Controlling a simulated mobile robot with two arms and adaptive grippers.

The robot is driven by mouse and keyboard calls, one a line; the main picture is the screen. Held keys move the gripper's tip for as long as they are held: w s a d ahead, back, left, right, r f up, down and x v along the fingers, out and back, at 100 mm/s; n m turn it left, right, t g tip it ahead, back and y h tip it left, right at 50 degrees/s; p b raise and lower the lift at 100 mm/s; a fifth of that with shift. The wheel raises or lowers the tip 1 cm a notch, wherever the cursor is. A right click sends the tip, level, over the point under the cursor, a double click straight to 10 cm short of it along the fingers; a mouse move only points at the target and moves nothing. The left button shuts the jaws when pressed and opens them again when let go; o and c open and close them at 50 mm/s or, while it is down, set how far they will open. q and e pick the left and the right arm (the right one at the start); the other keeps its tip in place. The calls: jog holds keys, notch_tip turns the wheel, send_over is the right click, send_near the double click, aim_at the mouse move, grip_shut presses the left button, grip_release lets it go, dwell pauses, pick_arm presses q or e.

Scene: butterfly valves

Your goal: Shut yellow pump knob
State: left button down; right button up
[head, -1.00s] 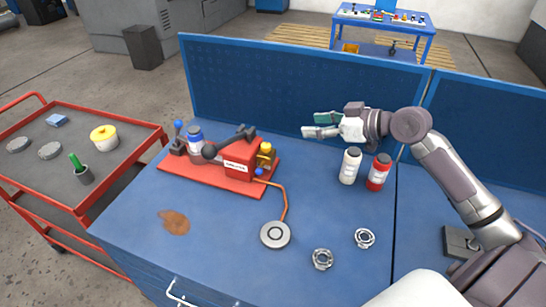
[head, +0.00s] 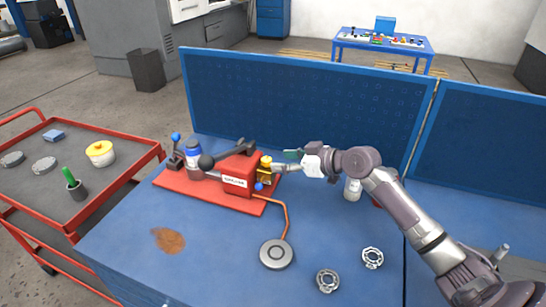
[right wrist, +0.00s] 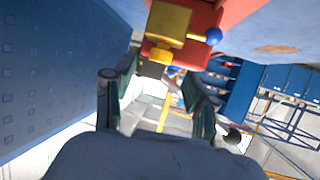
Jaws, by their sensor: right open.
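The red pump (head: 240,178) stands on a red base plate at the middle of the blue bench. Its yellow knob (head: 266,161) is at the pump's right end, above a small blue ball (head: 259,186). My right gripper (head: 284,163) is just right of the yellow knob, its fingers pointing left at it. In the right wrist view the fingers (right wrist: 157,90) are spread, one on each side of the picture. The yellow and black knob part (right wrist: 153,66) shows ahead between them, and I cannot tell whether they touch it. My left gripper is not in view.
A white bottle (head: 352,189) stands behind my right arm, with a red bottle mostly hidden beside it. A blue perforated panel (head: 300,105) closes the bench's back. An orange hose runs to a grey round disc (head: 276,254). Metal rings (head: 327,281) lie at the front right.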

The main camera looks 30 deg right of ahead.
aim_at(271, 161)
jog(key=shift+p+x, duration=0.3)
jog(key=shift+x, duration=1.8)
jog(key=shift+c, duration=0.3)
